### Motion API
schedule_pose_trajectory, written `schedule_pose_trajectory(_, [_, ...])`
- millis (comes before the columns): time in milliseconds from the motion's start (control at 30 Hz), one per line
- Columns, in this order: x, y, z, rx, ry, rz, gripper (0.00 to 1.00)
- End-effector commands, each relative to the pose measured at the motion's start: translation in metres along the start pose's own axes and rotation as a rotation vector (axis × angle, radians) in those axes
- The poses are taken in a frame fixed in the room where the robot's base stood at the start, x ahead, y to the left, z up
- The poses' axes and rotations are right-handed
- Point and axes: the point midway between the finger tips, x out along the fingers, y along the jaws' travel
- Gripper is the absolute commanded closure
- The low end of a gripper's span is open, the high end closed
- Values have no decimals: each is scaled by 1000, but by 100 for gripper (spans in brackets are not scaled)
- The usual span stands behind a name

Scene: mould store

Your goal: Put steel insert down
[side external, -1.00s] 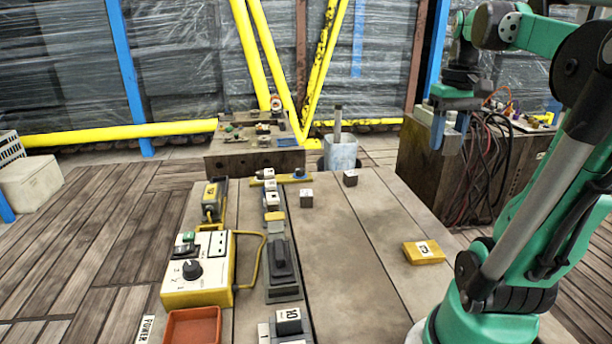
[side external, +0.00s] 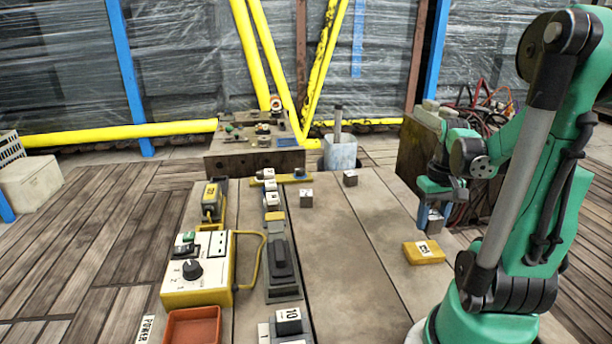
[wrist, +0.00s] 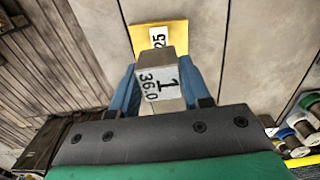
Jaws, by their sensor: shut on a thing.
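My gripper (side external: 429,214) is shut on the steel insert (wrist: 159,84), a grey block with a white label reading "1" and "36.0". In the wrist view the insert sits between my blue fingers. In the side view the gripper hangs low over the right part of the bench, close behind the yellow block (side external: 424,253), and largely hides the insert. The yellow block also shows in the wrist view (wrist: 141,39), partly behind the insert. I cannot tell how far the insert is above the bench.
Two other steel cubes stand on the bench (side external: 345,270), a left one (side external: 306,198) and a right one (side external: 350,179). A yellow control box (side external: 198,275), a red tray (side external: 193,328) and a row of fixtures (side external: 282,265) fill the left side. The bench middle is clear.

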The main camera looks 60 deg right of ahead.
Motion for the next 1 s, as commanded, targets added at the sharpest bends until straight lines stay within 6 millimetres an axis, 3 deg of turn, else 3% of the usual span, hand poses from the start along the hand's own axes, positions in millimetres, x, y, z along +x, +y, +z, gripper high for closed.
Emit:
schedule_pose_trajectory(500, [42, 0, 0, 0, 0, 0, 100])
schedule_pose_trajectory(967, [48, 0, 0, 0, 0, 0, 100])
schedule_pose_trajectory(1000, [49, 0, 0, 0, 0, 0, 53])
